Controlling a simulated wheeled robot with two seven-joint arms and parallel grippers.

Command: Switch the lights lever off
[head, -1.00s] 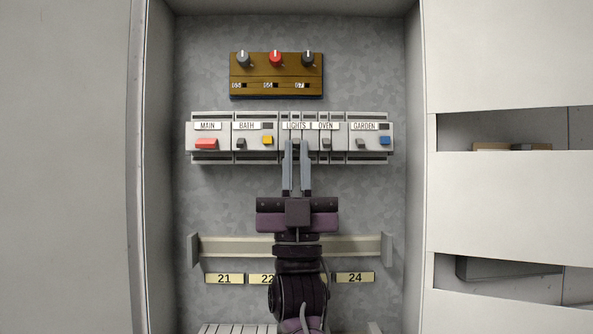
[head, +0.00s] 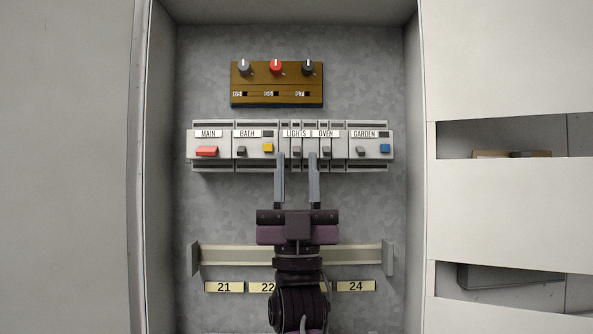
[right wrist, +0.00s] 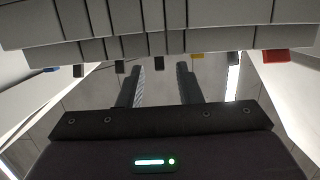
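The lights lever (head: 297,150) is a small grey toggle under the LIGHTS label in the breaker row. Whether it is up or down is hard to tell. In the right wrist view the lights lever (right wrist: 158,66) stands out between my two fingertips, apart from both. My right gripper (head: 297,163) is open and empty, its fingertips just below and to either side of the lever. It also shows in the right wrist view (right wrist: 160,77). My left gripper is in neither view.
The oven lever (head: 326,150) is close right of my right finger. The bath lever (head: 242,153), yellow button (head: 268,148), red main switch (head: 207,151) and blue button (head: 385,148) share the row. A brown knob panel (head: 277,84) hangs above; an empty rail (head: 350,254) runs below.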

